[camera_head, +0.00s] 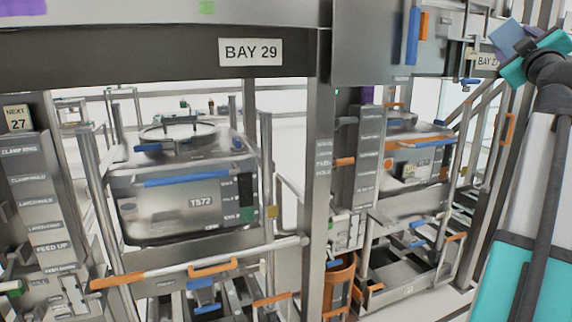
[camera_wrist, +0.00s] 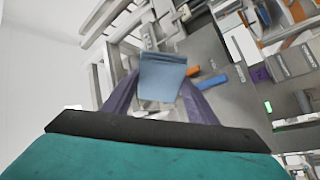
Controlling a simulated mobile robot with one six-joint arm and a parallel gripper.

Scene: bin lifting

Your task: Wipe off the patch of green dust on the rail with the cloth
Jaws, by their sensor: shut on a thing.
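A pale green patch (camera_head: 207,7) shows on the grey upper rail (camera_head: 120,14), above the BAY 29 sign. My gripper (camera_wrist: 158,92) has purple fingers and is shut on a blue-grey cloth (camera_wrist: 161,76), which sticks out past the fingertips. In the head view my gripper is at the upper right, with the cloth (camera_head: 503,36) at its tip, well to the right of the green patch. A small green spot shows at the right of the wrist view; I cannot tell whether it is the same patch.
A purple patch (camera_head: 22,7) is also on the upper rail, at the far left. A grey panel with a blue bar (camera_head: 413,36) and an orange bar stands between the patch and my gripper.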

